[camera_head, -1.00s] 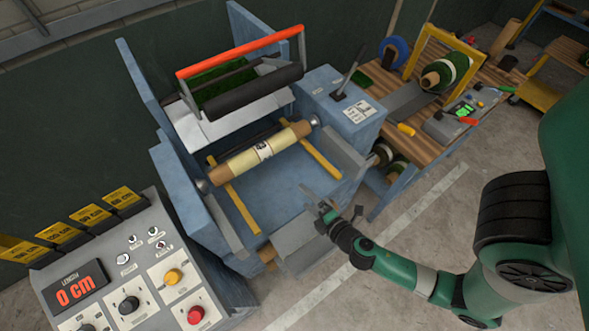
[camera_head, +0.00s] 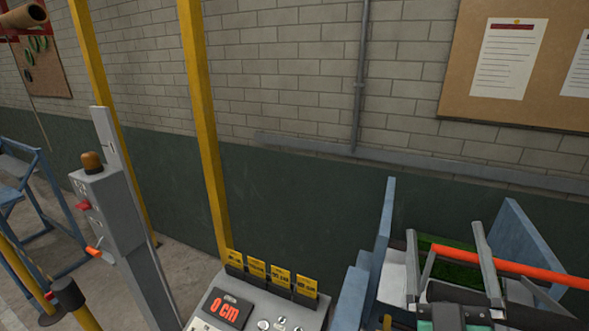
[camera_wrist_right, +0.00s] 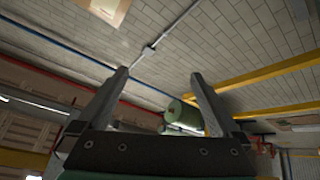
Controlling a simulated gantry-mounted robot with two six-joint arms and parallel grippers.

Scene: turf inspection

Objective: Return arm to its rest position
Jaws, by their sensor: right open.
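My right gripper (camera_head: 445,233) is at the lower right of the head view, raised with its two grey fingers pointing up and apart. Its fingers overlap the orange bar (camera_head: 535,272) and the green turf (camera_head: 452,262) of the blue machine behind them. In the right wrist view the gripper (camera_wrist_right: 160,75) is open, with nothing between its fingers. Beyond them are the wall and a green roll (camera_wrist_right: 183,113). My left gripper is in neither view.
A control console (camera_head: 232,308) reading 0 cm, with several yellow cards, stands at bottom centre. The machine's blue side plates (camera_head: 384,225) rise beside the gripper. A yellow post (camera_head: 205,130) and a grey post box (camera_head: 110,210) stand left. A notice board (camera_head: 515,65) hangs upper right.

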